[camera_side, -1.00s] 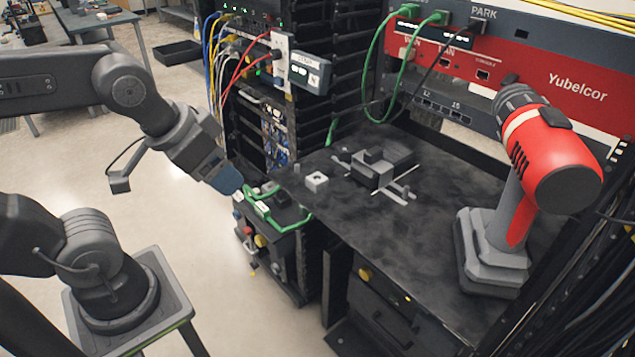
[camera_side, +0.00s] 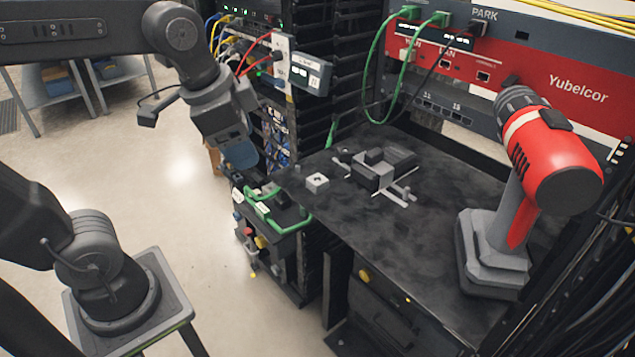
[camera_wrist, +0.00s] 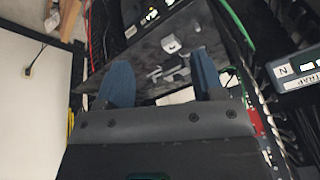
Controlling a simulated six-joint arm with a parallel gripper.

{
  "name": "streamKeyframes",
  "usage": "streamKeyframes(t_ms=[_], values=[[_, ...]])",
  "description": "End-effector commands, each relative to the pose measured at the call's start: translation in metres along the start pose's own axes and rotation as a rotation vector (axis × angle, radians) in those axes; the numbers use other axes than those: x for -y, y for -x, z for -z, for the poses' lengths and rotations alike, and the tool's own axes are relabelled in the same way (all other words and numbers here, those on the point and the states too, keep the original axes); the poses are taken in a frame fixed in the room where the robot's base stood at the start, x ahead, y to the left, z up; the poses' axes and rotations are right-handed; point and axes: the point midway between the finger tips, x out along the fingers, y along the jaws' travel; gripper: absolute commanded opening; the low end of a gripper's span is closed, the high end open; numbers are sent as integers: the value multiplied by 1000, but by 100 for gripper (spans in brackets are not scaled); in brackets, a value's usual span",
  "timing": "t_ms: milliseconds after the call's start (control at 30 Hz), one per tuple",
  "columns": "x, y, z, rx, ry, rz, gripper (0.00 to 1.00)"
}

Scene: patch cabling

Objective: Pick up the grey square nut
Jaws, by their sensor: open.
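The grey square nut (camera_side: 317,182) is a small light block with a dark hole, lying flat near the left edge of the black shelf (camera_side: 400,240). In the wrist view the nut (camera_wrist: 170,44) shows beyond the fingertips, roughly between them in line. My gripper (camera_side: 240,155) is left of the shelf and above its level, apart from the nut. Its two blue fingers (camera_wrist: 160,80) are spread in the wrist view with nothing between them.
A grey vise-like fixture (camera_side: 378,172) lies just right of the nut. A red drill (camera_side: 540,160) stands at the shelf's right. The rack (camera_side: 345,70) rises behind. The shelf's middle is clear.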

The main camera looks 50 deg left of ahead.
Motion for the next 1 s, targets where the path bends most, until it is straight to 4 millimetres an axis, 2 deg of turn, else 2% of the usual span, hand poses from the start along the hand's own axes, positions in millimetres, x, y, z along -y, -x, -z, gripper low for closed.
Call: streamKeyframes(t_ms=[33,200,400,533,667,1000], values=[[6,1,19,42,-134,-26,62],[21,0,70,144,-592,-136,62],[30,-11,110,194,-969,-260,62],[32,-16,119,201,-1078,-301,62],[30,-27,117,203,-1104,-311,62],[21,-84,98,202,-1101,-309,62]])
